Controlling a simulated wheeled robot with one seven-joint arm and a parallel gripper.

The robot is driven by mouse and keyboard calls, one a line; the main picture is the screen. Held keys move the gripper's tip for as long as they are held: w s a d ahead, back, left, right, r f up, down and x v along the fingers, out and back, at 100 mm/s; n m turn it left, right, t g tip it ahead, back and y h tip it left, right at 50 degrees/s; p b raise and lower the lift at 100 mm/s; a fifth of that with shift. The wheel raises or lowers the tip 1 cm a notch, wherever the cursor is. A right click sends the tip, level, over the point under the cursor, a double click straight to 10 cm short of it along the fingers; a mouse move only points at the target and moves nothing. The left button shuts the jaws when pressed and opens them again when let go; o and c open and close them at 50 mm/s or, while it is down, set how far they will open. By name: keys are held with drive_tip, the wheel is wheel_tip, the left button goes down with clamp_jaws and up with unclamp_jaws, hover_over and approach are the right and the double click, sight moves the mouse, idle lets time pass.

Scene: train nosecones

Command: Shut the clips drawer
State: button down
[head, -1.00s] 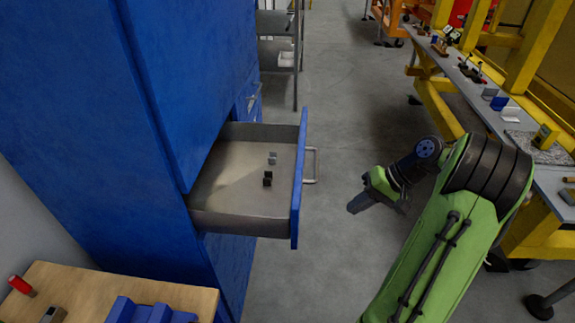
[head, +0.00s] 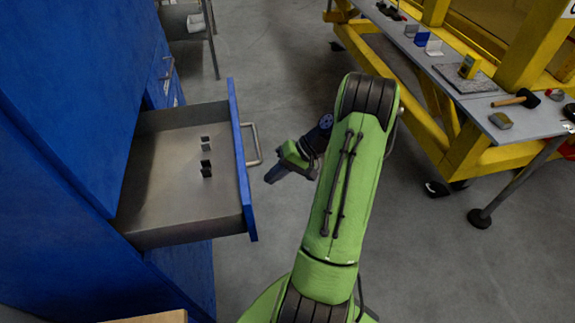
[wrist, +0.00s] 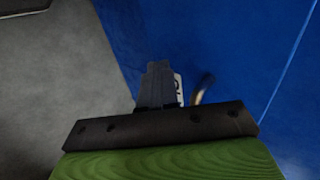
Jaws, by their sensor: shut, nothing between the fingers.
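The clips drawer (head: 180,215) stands pulled out of the blue cabinet in the head view, with two small clips, one grey (head: 205,143) and one black (head: 206,168), on its floor. Its blue front (head: 240,165) carries a metal bar handle (head: 253,143) on the outer side. My gripper (head: 272,178) is shut and empty, just right of the drawer front and a little nearer than the handle, apart from it in the head view. In the wrist view the shut fingers (wrist: 157,85) point toward a blue surface (wrist: 200,40); a blurred metal piece and part of a white label show beside them.
The blue cabinet (head: 60,130) fills the left, with other handled drawers behind the open one. A yellow-framed workbench (head: 450,85) with tools stands at the right. Grey floor (head: 285,75) lies clear between them. A wooden top edge (head: 155,317) shows at the bottom.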

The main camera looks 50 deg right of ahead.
drive_tip(key=shift+w+a, duration=0.6)
drive_tip(key=shift+a, duration=0.2)
drive_tip(key=shift+w+a, duration=0.55)
drive_tip(key=shift+a, duration=0.25)
hover_over(160, 211)
drive_tip(key=shift+s+d, duration=0.2)
drive_tip(key=shift+d, duration=0.1)
drive_tip(key=shift+w+a+r, duration=0.15)
drive_tip(key=shift+a, duration=0.1)
